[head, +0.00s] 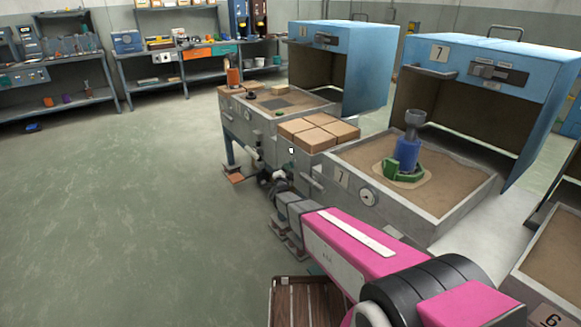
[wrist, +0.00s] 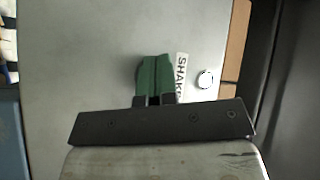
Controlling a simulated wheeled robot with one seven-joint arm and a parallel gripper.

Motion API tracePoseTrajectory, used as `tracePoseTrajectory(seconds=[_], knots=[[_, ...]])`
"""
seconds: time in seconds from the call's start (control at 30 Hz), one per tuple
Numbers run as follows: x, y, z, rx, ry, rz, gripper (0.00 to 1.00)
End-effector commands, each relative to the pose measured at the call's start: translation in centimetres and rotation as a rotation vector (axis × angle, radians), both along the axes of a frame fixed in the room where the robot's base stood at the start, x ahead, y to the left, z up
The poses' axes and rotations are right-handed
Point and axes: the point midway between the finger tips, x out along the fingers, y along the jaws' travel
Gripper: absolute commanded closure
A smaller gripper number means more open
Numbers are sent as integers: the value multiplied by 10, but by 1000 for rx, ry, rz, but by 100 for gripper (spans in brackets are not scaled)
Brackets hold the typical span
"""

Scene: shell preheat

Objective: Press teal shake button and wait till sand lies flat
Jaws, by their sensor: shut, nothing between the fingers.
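My gripper (wrist: 154,99) is shut and empty. In the head view my arm reaches to the front of the benches, and the button is not clear there. The sand (head: 350,160) fills the open box marked 7 (head: 432,222). A blue cylinder with a grey top (head: 408,152) stands in it in a green holder (head: 402,170).
Tan blocks (head: 318,131) lie left of the sand box. A round gauge (head: 367,198) is on its front. Blue hoods (head: 485,72) stand behind. A small white disc (wrist: 205,79) is right of the label. The floor at left is clear.

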Motion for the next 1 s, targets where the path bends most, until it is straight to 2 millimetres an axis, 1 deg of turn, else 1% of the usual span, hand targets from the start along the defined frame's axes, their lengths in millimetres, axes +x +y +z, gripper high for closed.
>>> tracePoseTrajectory(seconds=[0.47, 0.83, 1.0], knots=[[1, -1, 0, 0, -1, -1, 100], [-8, 11, 0, 1, -1, 1, 100], [-9, 13, 0, 1, 0, 0, 100]])
